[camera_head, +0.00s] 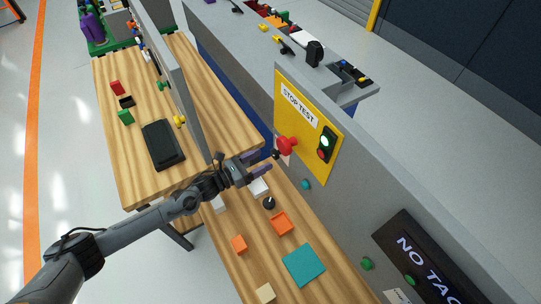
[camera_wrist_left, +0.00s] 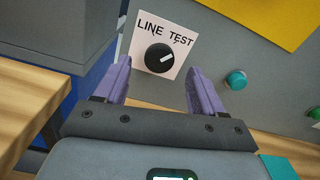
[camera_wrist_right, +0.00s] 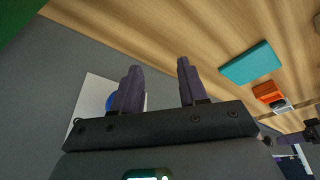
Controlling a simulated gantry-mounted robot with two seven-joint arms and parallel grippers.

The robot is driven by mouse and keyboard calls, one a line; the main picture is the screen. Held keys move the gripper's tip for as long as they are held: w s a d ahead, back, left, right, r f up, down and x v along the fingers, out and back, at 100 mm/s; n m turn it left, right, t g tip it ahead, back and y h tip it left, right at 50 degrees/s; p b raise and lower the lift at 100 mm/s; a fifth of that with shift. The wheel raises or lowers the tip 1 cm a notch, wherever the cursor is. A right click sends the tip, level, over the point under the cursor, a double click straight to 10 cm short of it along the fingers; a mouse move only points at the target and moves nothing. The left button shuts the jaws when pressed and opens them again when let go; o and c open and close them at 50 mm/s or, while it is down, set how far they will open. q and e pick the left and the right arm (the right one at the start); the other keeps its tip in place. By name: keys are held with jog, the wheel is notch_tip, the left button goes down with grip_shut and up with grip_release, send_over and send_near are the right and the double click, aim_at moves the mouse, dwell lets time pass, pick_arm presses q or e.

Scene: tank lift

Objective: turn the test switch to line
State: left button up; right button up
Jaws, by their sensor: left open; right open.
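The test switch is a round black knob (camera_wrist_left: 159,58) on a white plate (camera_wrist_left: 141,42) marked LINE and TEST. Its white pointer mark points up and right, toward TEST. My left gripper (camera_wrist_left: 164,88) is open, with its purple fingers on either side below the knob and apart from it, as far as I can tell. In the head view my left gripper (camera_head: 262,162) is by the grey panel, just below the red button; the plate is mostly hidden there. My right gripper (camera_wrist_right: 157,88) is open and empty in the right wrist view, above a white card with a blue spot (camera_wrist_right: 110,100).
A yellow STOP TEST board (camera_head: 290,88) carries a red mushroom button (camera_head: 287,146) and a signal light (camera_head: 326,145). Green and teal buttons (camera_head: 306,184) stick out of the panel. A black NO TAG display (camera_head: 420,255) is lower right. Blocks and a teal square (camera_head: 304,265) lie on the bench.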

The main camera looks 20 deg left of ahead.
aim_at(273, 155)
pick_arm(q)
jog(key=shift+x, duration=2.4)
pick_arm(e)
jog(key=shift+a+f, duration=0.1)
jog(key=shift+f, duration=0.05)
pick_arm(q)
jog(key=c, duration=1.1)
jog(key=shift+o, duration=0.2)
